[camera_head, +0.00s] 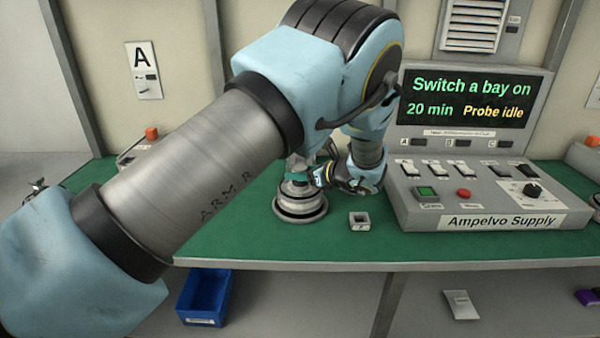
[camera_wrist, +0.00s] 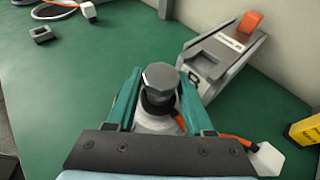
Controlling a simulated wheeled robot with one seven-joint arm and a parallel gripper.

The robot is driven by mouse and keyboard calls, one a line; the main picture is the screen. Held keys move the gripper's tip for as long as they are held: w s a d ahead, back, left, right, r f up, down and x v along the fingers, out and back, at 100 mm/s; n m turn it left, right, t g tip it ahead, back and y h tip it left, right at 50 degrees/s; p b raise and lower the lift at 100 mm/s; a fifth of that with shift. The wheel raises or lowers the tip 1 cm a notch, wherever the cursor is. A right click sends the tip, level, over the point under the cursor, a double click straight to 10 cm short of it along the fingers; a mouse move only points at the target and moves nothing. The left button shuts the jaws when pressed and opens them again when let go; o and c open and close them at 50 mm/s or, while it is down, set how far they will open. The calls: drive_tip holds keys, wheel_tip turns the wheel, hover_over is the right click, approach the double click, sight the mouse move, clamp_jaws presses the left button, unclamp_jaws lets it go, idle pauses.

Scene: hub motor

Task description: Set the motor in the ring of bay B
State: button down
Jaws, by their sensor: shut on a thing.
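The motor (camera_head: 299,207) is a round grey stepped body with a wide rim, low over or on the green bench in the head view. In the wrist view its hexagonal metal top (camera_wrist: 160,78) stands between the teal fingers. My gripper (camera_head: 322,176) is shut on the motor's upper part; in the wrist view both fingers (camera_wrist: 161,98) flank it. An orange cable (camera_wrist: 228,138) with a white plug (camera_wrist: 267,160) shows beside the right finger. The ring of bay B cannot be made out; my arm and the motor may cover it. Whether the motor touches anything below is unclear.
The Ampelvo Supply panel (camera_head: 480,195) stands right of my gripper; its screen reads "Switch a bay on". A small grey block (camera_head: 359,221) lies between. A fixture with an orange knob (camera_wrist: 249,23) stands close right in the wrist view. A blue bin (camera_head: 204,296) sits below the bench.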

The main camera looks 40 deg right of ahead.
drive_tip(key=shift+f+b, duration=0.4)
drive_tip(key=shift+f, duration=0.2)
idle(0.6)
drive_tip(key=c, duration=0.6)
unclamp_jaws()
drive_tip(key=o, duration=0.4)
drive_tip(key=shift+f, duration=0.3)
drive_tip(key=b+v, duration=0.3)
drive_tip(key=v, duration=0.8)
drive_tip(key=shift+r, duration=0.2)
